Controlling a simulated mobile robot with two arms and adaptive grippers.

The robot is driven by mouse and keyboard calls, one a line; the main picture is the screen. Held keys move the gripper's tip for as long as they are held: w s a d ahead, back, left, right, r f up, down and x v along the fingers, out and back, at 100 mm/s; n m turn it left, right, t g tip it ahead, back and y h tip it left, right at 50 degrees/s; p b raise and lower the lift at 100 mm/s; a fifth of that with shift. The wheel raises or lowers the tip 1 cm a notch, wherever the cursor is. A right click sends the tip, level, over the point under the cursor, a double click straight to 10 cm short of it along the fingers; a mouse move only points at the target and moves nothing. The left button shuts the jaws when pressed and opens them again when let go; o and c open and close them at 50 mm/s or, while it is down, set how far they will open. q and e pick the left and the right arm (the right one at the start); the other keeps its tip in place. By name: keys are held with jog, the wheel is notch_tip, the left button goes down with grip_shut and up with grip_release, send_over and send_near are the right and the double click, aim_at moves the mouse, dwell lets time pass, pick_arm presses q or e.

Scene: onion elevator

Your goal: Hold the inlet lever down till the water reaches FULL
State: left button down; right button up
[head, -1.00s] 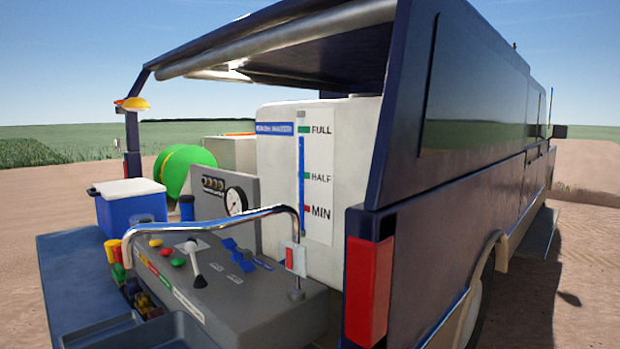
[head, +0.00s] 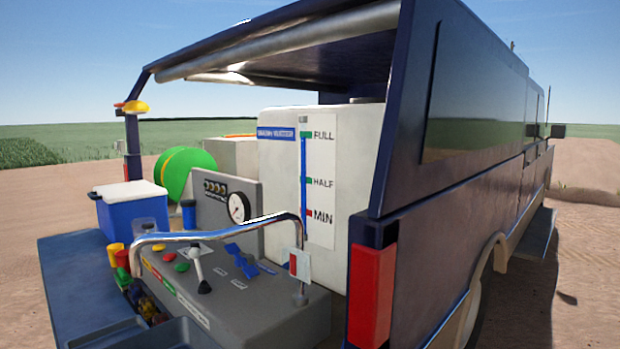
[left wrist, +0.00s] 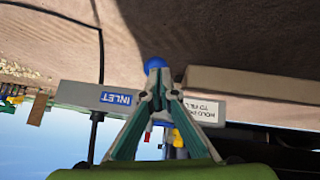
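The white water tank (head: 276,162) stands in the back of the truck. Its sight gauge (head: 303,175) shows a blue column whose top is at or just below the green FULL mark (head: 306,135); I cannot tell exactly. In the left wrist view, my left gripper (left wrist: 160,92) has its fingertips together at a blue round knob (left wrist: 154,64), beside a grey panel with a blue INLET label (left wrist: 117,98). The knob shows just past the tips; whether they touch it is unclear. Neither gripper shows in the head view.
A grey control console (head: 235,300) with a curved chrome rail (head: 215,235) stands at the truck's rear. A blue and white cooler (head: 130,208) and a green reel (head: 180,170) are to its left. A red tail light (head: 371,293) marks the truck's near corner.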

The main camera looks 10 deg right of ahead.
pick_arm(q)
jog(key=s+a+r, duration=0.4)
jog(key=a+r, duration=0.1)
jog(key=a, duration=0.3)
jog(key=shift+a+r+b, duration=0.25)
jog(key=shift+a+b, duration=0.05)
jog(key=shift+a, duration=0.05)
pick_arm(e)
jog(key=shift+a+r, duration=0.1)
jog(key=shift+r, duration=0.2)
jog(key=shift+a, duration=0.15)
